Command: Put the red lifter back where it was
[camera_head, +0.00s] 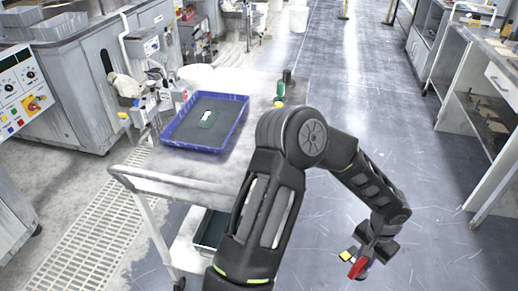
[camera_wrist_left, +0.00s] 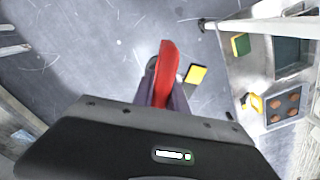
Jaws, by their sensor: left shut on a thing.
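The red lifter (camera_head: 357,268) is held in my left gripper (camera_head: 368,253), out over the floor to the right of the cart. In the left wrist view the lifter (camera_wrist_left: 167,62) stands out between the dark fingers (camera_wrist_left: 162,95), which are shut on it. Its lower part is hidden between the fingers. My right gripper is in neither view.
A cart (camera_head: 150,182) stands left of my arm with a blue tray (camera_head: 170,140). A green-handled thing (camera_head: 280,88) and a dark cylinder (camera_head: 287,76) are at its far right. A yellow-and-black piece (camera_wrist_left: 196,74) shows beside the lifter. Open floor (camera_head: 440,255) lies right.

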